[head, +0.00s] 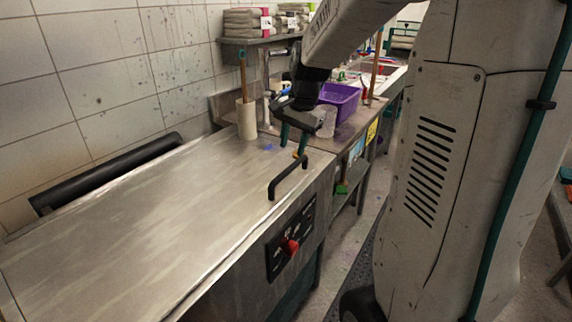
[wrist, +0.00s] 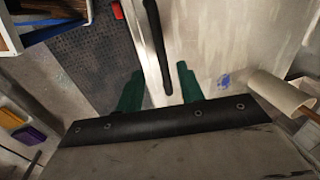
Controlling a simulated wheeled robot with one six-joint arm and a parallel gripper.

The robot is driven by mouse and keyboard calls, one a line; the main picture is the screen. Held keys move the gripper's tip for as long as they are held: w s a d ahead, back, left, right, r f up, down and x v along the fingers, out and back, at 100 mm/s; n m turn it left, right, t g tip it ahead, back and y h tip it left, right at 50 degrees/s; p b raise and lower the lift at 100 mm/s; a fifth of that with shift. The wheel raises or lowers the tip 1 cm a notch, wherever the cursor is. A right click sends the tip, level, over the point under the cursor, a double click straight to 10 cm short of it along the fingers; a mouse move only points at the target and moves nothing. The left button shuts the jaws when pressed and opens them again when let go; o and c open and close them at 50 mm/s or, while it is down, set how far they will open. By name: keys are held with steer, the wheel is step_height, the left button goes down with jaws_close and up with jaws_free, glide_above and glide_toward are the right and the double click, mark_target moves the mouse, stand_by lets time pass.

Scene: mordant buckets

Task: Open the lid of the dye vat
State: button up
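The dye vat's brushed-metal lid (head: 130,215) lies flat and shut in the head view. Its black bar handle (head: 287,178) stands up near the right front edge. My gripper (head: 293,140) hangs over the far end of the handle, its teal fingers pointing down. In the wrist view the handle (wrist: 155,40) runs between the line of my two spread teal fingers (wrist: 159,70), with a gap on each side. The fingers look open and hold nothing. How far they are above the bar is hard to tell.
A black roller-like bar (head: 110,172) runs along the lid's wall side. The vat's front panel has a red knob (head: 290,248). A pale cylinder (head: 246,120) holding a stick stands beyond the lid, with a purple tub (head: 340,97) on the adjoining bench. Tiled wall is at left.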

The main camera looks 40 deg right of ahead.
mark_target(288, 169)
steer(key=f, duration=0.2)
steer(key=w+f, duration=0.1)
steer(key=f, duration=0.5)
steer(key=shift+w, duration=0.4)
jaws_close()
